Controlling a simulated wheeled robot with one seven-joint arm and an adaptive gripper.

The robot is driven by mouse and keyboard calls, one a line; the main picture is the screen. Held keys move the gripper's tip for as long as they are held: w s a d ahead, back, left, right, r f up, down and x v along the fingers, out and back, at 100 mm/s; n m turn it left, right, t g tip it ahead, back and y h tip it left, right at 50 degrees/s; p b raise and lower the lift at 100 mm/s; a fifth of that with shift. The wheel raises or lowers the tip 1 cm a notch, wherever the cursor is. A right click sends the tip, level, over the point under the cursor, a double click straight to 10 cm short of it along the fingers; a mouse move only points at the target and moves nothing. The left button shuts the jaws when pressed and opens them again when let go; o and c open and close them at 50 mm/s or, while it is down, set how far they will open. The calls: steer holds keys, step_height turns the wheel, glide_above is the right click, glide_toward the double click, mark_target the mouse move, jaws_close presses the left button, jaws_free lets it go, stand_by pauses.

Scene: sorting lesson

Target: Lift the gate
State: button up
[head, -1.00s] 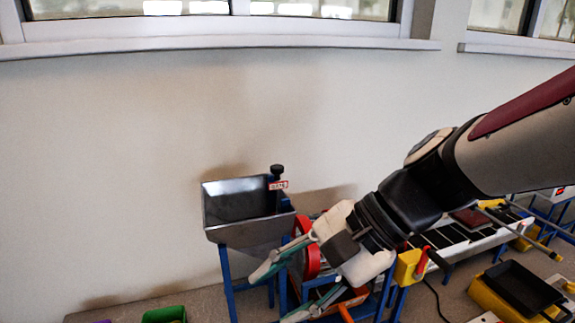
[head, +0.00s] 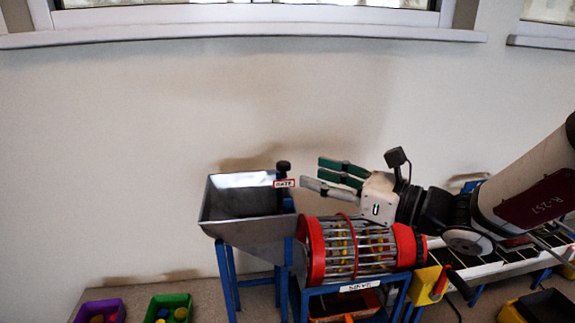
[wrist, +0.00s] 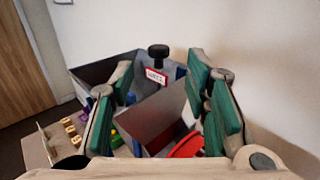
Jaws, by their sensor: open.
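The gate (head: 283,167) is a dark upright slide with a round black knob, at the right edge of a grey metal hopper (head: 222,229). A red-bordered label reading GATE is on it. My gripper (head: 311,175) is open and empty, its fingers pointing left at the gate from just right of it. In the wrist view the gate's knob (wrist: 158,51) and label stand between and beyond the two spread fingers (wrist: 157,85). The gate appears apart from the fingers, and its lower part is hidden in the hopper.
A red-ended barred drum (head: 352,247) with yellow pieces inside lies below my gripper. A ribbed conveyor (head: 492,262) runs right. The wall is behind.

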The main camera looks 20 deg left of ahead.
mark_target(289, 167)
steer(key=x, duration=0.9)
steer(key=shift+d, duration=0.1)
steer(key=shift+c, duration=0.5)
jaws_close()
